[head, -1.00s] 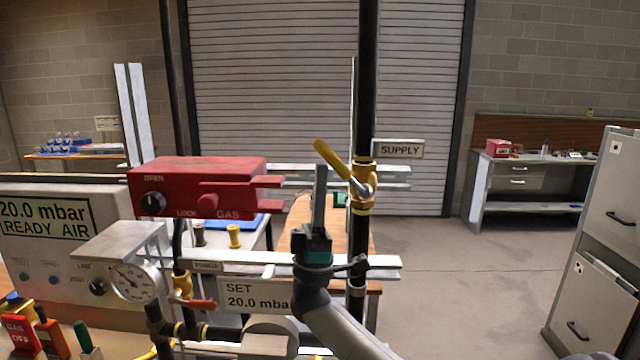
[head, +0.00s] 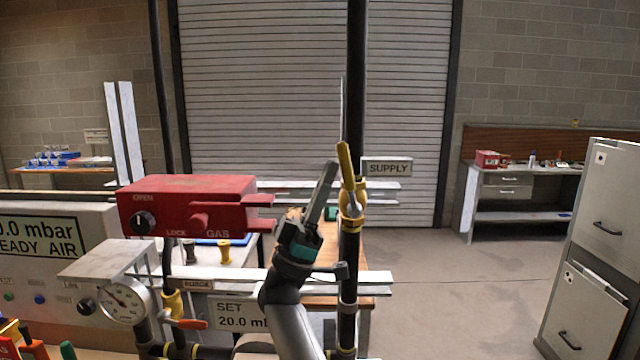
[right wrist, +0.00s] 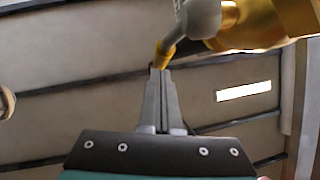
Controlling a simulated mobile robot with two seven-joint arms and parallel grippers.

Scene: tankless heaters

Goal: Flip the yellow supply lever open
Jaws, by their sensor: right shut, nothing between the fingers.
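The yellow supply lever (head: 345,165) stands nearly upright on its brass valve (head: 352,200) on the black vertical pipe, beside the SUPPLY sign (head: 387,168). My right gripper (head: 331,168) is shut and empty, its fingers pointing up and leaning right, just left of the lever. In the right wrist view the shut fingertips (right wrist: 160,72) are at or very near a yellow piece of the lever (right wrist: 165,52), below the grey hub (right wrist: 202,15) and brass valve body (right wrist: 255,22). I cannot tell whether they touch. My left gripper is not in view.
A red gas box (head: 187,205) is left of my right arm. A pressure gauge (head: 125,302) and the SET sign (head: 235,316) are lower left. A silver rail (head: 370,282) crosses behind the gripper. The floor to the right is open up to grey cabinets (head: 600,230).

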